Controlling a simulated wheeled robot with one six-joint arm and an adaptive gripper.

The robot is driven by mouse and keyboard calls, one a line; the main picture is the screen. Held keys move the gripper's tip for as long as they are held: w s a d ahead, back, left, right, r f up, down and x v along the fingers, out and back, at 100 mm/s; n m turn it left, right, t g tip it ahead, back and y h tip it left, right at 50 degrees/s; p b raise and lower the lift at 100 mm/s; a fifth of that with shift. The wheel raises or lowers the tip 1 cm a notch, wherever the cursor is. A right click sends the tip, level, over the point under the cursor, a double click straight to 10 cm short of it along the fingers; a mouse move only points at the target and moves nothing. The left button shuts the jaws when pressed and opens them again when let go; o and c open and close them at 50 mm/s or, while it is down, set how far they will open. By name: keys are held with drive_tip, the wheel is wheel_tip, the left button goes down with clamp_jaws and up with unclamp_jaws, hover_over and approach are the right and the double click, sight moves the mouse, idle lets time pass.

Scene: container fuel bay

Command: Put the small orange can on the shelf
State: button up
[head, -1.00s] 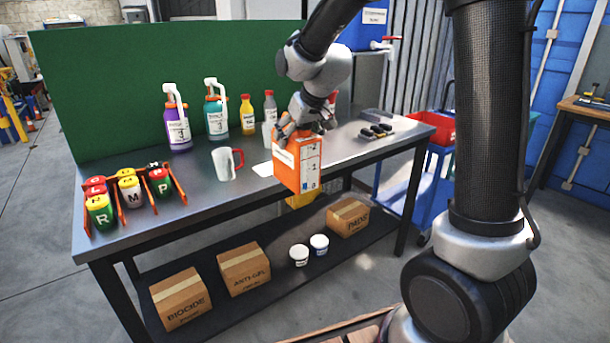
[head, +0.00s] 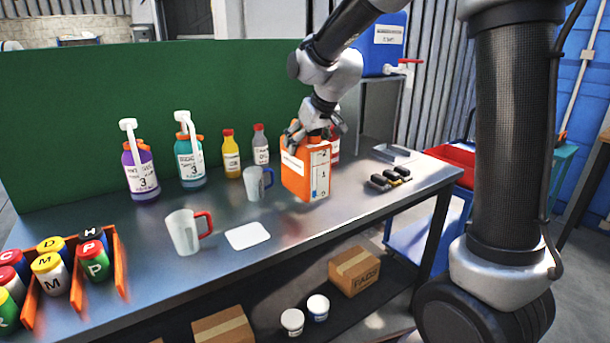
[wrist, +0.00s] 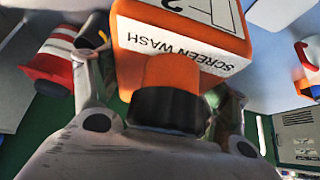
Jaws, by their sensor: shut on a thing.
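My gripper (head: 315,135) is shut on the orange can (head: 303,172), around its top. The can is boxy with a white label; in the wrist view the can (wrist: 185,20) reads "SCREEN WASH", and its black-and-orange neck lies between the fingers of my gripper (wrist: 165,95). In the head view it is upright over the steel bench top (head: 215,235), right of the blue-handled jug. I cannot tell whether its base touches the bench. The dark lower shelf (head: 390,285) under the bench is partly hidden by the bench top.
A blue-handled jug (head: 257,184) and a red-handled jug (head: 184,232) stand left of the can. A red bottle (head: 334,148) is close behind it. Dark blocks (head: 388,180) lie to its right. A box (head: 355,270) and white tubs (head: 292,321) stand on the lower shelf.

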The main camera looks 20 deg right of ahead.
drive_tip(key=shift+w+d+f, duration=0.1)
drive_tip(key=shift+w+f, duration=0.05)
drive_tip(key=shift+f, duration=1.4)
drive_tip(key=shift+w+d+f, duration=0.1)
drive_tip(key=shift+w+f, duration=0.05)
drive_tip(key=shift+f, duration=1.45)
drive_tip(key=o, duration=1.9)
